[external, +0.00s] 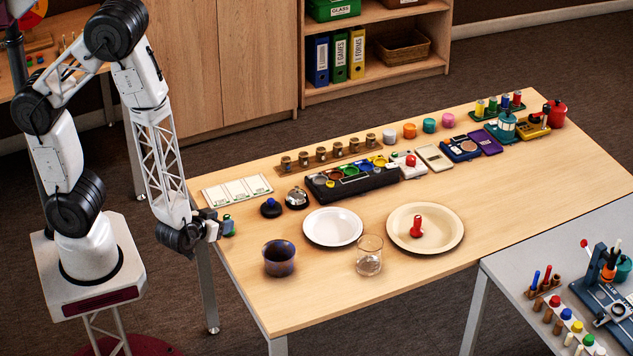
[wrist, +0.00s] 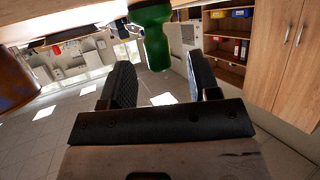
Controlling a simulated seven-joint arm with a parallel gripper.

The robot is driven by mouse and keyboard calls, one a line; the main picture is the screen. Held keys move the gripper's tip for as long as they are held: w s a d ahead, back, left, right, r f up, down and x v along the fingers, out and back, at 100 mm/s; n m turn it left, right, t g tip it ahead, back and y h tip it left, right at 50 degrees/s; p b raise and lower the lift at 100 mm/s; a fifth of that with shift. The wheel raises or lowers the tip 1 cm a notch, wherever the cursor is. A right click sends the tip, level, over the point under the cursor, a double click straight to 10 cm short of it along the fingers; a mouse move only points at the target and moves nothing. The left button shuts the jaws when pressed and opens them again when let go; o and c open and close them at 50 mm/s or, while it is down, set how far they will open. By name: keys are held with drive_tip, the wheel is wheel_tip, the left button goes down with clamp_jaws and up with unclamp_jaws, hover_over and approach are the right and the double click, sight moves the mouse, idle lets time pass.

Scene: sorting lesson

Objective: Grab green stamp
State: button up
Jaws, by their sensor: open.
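The green stamp (external: 228,227) stands at the table's left edge, right beside my gripper (external: 216,230) in the external view. In the wrist view the stamp's green handle (wrist: 151,38) shows at the top, in line with the gap between the two black fingers of my gripper (wrist: 162,78). The fingers are apart, with a clear gap between them. The wrist picture looks turned over, with the table surface along its top. The stamp's base is cut off there. Whether the fingers touch the handle cannot be told.
A dark cup (external: 279,258) stands right of my gripper near the front edge. A white plate (external: 333,227), a glass (external: 369,256) and a cream plate (external: 400,241) with a red stamp (external: 416,228) lie farther right.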

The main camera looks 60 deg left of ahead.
drive_tip(key=shift+w+f, duration=0.1)
drive_tip(key=shift+w, duration=0.05)
drive_tip(key=shift+x, duration=2.4)
drive_tip(key=shift+c, duration=0.5)
drive_tip(key=c, duration=0.9)
wheel_tip(320, 180, up, 10)
